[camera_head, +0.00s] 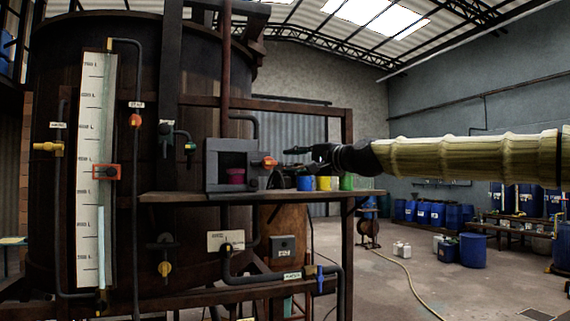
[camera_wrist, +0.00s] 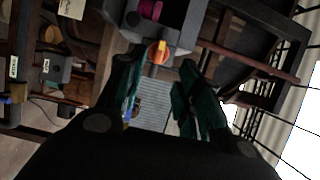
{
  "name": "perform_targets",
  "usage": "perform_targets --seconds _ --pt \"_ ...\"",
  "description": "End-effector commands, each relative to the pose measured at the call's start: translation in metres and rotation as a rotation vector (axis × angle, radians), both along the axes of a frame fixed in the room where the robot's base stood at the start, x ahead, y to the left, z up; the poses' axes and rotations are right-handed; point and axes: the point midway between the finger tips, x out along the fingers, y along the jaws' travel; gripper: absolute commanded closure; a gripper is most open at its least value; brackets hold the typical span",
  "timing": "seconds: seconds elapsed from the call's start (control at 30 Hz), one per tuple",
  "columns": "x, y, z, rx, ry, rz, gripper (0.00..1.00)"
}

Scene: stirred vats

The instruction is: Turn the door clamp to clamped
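The door clamp (camera_head: 269,162) shows as a small orange-red handle at the right side of a grey box (camera_head: 212,170) on the shelf by the vat. In the wrist view the orange and yellow clamp handle (camera_wrist: 158,52) lies just beyond the fingertips, between them in the picture. The box front shows a dark opening with a magenta object (camera_head: 235,176) inside. My gripper (camera_head: 291,156) is just right of the clamp, pointing left. In the wrist view its dark green fingers (camera_wrist: 160,84) are apart with nothing between them. I see no contact with the clamp.
The shelf (camera_head: 175,197) runs under the box and my gripper. Blue (camera_head: 305,183), yellow (camera_head: 324,183) and green containers stand behind my gripper. The rusty vat (camera_head: 60,190) with a level gauge (camera_head: 92,150) and several valves fills the left. Open floor lies to the right.

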Motion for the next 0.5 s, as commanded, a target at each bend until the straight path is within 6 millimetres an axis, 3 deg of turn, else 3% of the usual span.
perform_targets --seconds 0.2,0.5 --pt "-0.016 -0.014 0.0 0.001 0.001 0.0 0.65" --pt "-0.019 -0.016 0.0 -0.001 0.001 0.0 0.65"
